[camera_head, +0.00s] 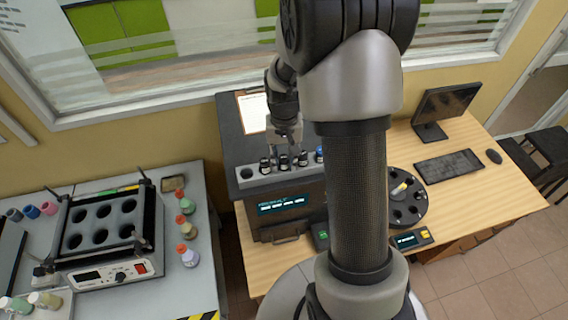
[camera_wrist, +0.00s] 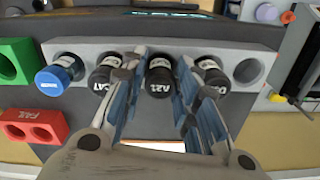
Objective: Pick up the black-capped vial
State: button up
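Three black-capped vials stand in a row in a grey rack (camera_wrist: 270,68). In the wrist view, the middle black-capped vial (camera_wrist: 160,78) is between the fingers of my gripper (camera_wrist: 163,62), with a narrow gap at each side. Another black-capped vial (camera_wrist: 103,78) is left of the fingers, and a third (camera_wrist: 212,74) is to the right, partly hidden by a finger. The head view shows my open gripper (camera_head: 286,147) pointing down over the middle vial (camera_head: 284,162). The end of the fingers is hard to make out there.
A blue-capped vial (camera_wrist: 60,75) stands at the left end of the rack in the wrist view; an empty hole (camera_wrist: 248,70) is at the right. A red block (camera_wrist: 35,126) and a green block (camera_wrist: 14,60) lie nearby. A carousel (camera_head: 408,205) stands on the wooden table.

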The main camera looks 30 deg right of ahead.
jog(key=shift+c, duration=0.3)
jog(key=c, duration=0.6)
jog(key=shift+r, duration=0.15)
grip_shut()
